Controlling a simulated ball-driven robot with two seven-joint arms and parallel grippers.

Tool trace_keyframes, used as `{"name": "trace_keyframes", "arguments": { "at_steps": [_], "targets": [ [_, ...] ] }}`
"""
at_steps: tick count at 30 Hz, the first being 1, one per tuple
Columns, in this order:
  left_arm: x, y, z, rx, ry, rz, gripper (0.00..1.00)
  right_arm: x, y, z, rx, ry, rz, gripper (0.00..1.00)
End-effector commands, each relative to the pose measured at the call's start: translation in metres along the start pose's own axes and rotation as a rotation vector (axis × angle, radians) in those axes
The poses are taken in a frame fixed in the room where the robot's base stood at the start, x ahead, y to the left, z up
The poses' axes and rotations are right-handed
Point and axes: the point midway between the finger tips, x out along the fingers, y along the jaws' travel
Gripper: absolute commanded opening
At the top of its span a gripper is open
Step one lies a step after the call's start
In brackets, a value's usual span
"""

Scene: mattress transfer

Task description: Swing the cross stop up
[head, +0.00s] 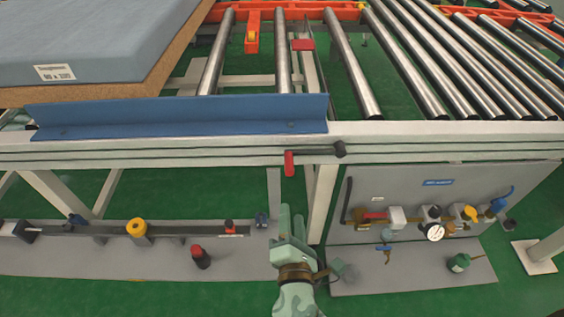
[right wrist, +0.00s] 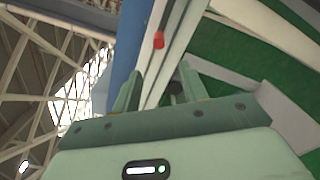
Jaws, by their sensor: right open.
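A blue angle bar (head: 180,114), which looks like the cross stop, lies along the front edge of the roller conveyor. Below its right end, a dark lever (head: 325,150) with a red grip (head: 289,163) is on the pale front rail; the grip hangs down. My right gripper (head: 291,213) is open and empty, below the red grip and apart from it. In the right wrist view, the red grip (right wrist: 158,40) shows beyond my two fingers (right wrist: 160,86), with the blue bar (right wrist: 128,40) to its left. My left gripper is out of view.
A grey mattress (head: 90,35) on a brown board is at the back left, behind the blue bar. Bare steel rollers (head: 425,70) fill the right. Below right is a grey panel (head: 400,185) with valves and a gauge; below left, a low shelf (head: 110,262) with fittings.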

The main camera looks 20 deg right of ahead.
Motion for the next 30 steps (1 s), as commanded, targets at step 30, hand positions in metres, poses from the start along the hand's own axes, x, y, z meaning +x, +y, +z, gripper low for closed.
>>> {"name": "trace_keyframes", "arguments": {
  "at_steps": [30],
  "targets": [
    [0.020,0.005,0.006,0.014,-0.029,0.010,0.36,0.161,0.001,0.001,0.000,-0.001,0.002,0.43]
  ]
}}
